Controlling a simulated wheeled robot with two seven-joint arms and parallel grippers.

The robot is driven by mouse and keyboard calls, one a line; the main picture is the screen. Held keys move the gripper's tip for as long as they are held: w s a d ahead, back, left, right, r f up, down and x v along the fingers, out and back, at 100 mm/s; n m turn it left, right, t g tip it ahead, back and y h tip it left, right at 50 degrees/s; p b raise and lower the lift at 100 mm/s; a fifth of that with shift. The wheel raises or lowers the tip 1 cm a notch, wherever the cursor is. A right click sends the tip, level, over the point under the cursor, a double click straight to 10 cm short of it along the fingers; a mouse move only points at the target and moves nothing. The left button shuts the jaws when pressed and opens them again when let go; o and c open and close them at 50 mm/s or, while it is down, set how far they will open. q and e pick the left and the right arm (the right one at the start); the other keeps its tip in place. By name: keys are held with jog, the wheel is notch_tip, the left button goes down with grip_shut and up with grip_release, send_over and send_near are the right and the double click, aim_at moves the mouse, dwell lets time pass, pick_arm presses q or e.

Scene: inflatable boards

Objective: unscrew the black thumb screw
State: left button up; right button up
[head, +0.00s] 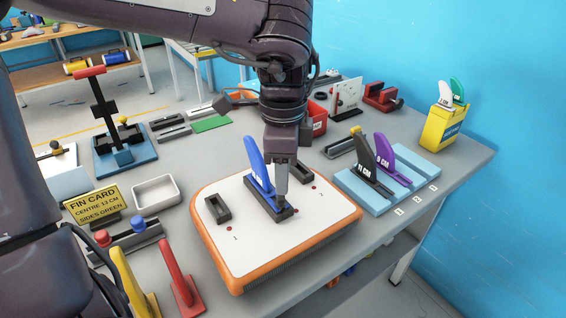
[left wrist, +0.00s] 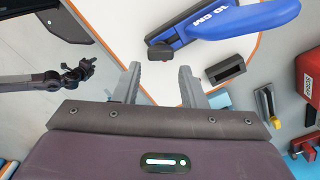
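A blue fin (head: 258,163) marked 10 CM stands in a dark fin box on the white board (head: 242,254) with an orange rim. It also shows in the left wrist view (left wrist: 240,18). There a small black rounded piece (left wrist: 160,51), which looks like the black thumb screw, sits at the fin's base end, just beyond my fingertips. In the head view my gripper hides the screw. My left gripper (head: 281,203) points down over that base end; in the left wrist view its fingers (left wrist: 159,72) are apart with nothing between them. My right gripper is not in view.
Empty dark fin boxes (head: 217,209) flank the blue fin. A blue rack (head: 366,197) with black and purple fins stands right, a yellow box (head: 441,130) behind it. A fin card (head: 94,204), white tray (head: 156,192), and yellow and red fins (head: 178,275) stand left.

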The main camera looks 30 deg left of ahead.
pick_arm(q)
jog(key=shift+m, duration=0.3)
jog(key=shift+r+m+p, duration=0.15)
jog(key=shift+m+p, duration=0.4)
jog(key=shift+m, duration=1.35)
jog(key=shift+s+m+p, duration=0.1)
jog(key=shift+m+p, duration=0.5)
jog(key=shift+m, duration=0.2)
jog(key=shift+m+p, duration=0.3)
jog(key=shift+m, duration=0.9)
